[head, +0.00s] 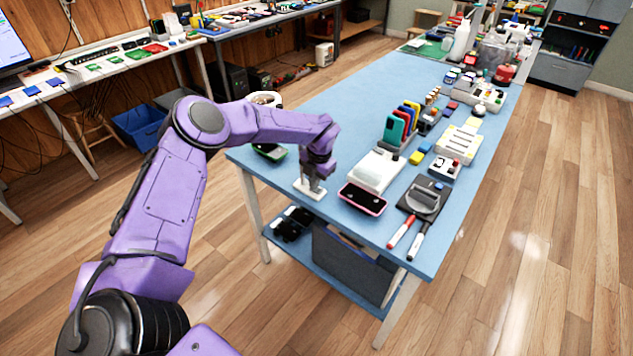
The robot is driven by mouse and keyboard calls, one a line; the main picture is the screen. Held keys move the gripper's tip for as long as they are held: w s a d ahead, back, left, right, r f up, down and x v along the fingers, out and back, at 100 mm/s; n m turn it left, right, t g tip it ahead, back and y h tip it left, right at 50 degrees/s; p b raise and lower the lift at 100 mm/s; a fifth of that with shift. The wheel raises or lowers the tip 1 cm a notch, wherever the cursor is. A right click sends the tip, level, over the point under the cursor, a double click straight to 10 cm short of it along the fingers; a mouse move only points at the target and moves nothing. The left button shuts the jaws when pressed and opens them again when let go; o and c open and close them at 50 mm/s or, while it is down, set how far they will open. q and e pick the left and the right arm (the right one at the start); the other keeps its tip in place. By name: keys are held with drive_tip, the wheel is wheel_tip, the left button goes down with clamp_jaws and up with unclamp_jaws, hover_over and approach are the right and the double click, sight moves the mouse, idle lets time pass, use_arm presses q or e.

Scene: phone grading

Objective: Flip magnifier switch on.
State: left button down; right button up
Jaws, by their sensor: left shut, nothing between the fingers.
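My left gripper (315,184) points down at the near left part of the blue table. It is shut and empty, with its fingertips at or just above a small white base (303,189). This base may belong to the magnifier. A white ring-shaped piece (266,98), perhaps the magnifier's head, shows just behind my left forearm, which hides what lies below it. No switch can be made out; the gripper covers part of the base. I cannot tell whether the fingers touch it. My right gripper is not in view.
A pink-edged phone (362,199) and a white tray-like block (377,171) lie right of the gripper. A green-edged phone (269,151) lies left, partly behind my arm. Red and black markers (403,232), a dark stand (421,199) and upright coloured phones (397,124) stand further right.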

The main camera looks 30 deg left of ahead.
sight(318, 189)
use_arm(q)
drive_tip(key=shift+s+d+f, duration=0.4)
drive_tip(key=shift+d+f, duration=0.05)
drive_tip(key=shift+f, duration=0.15)
drive_tip(key=shift+d+r, duration=0.1)
drive_tip(key=shift+r, duration=0.3)
drive_tip(key=r+p, duration=0.1)
drive_tip(key=r, duration=0.1)
drive_tip(key=w+r+p, duration=0.1)
drive_tip(key=r, duration=0.2)
drive_tip(key=shift+p, duration=0.35)
wheel_tip(318, 189, up, 9)
drive_tip(key=d+b, duration=0.1)
drive_tip(key=b, duration=0.1)
drive_tip(key=shift+s+r+b, duration=0.15)
drive_tip(key=shift+s+b, duration=0.1)
drive_tip(key=shift+b, duration=0.1)
drive_tip(key=shift+d, duration=0.1)
